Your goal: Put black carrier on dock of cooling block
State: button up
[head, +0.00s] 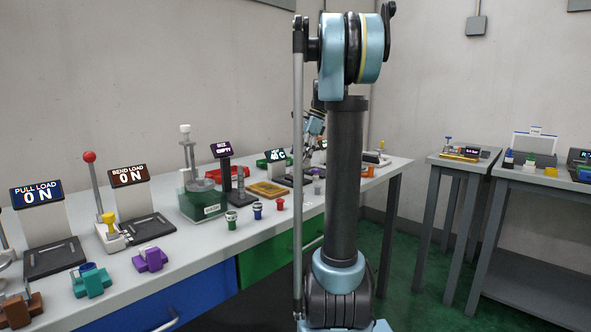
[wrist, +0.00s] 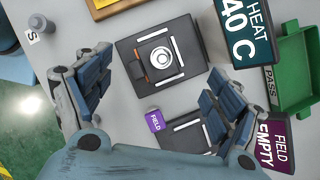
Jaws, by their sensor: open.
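In the wrist view my gripper (wrist: 158,98) is open, its two blue-grey fingers wide apart with nothing between them in its grasp. Beyond the fingers is a black plate (wrist: 128,52) beside a sign reading HEAT 40 C (wrist: 245,30). On this plate sits a dark square piece with a pale round centre (wrist: 161,57) and an orange-brown part at its left. It may be the black carrier, but I cannot tell for sure. I cannot pick out the cooling block in either view. In the head view the gripper is mostly hidden behind my arm.
A green PASS tray (wrist: 296,75) lies at right. The long bench (head: 185,262) carries load stations, coloured carriers and small cups. Separate tables (head: 455,162) stand at right.

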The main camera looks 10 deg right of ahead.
jog(key=v, duration=0.6)
jog(key=shift+r, duration=0.3)
jog(key=shift+s+d, duration=0.15)
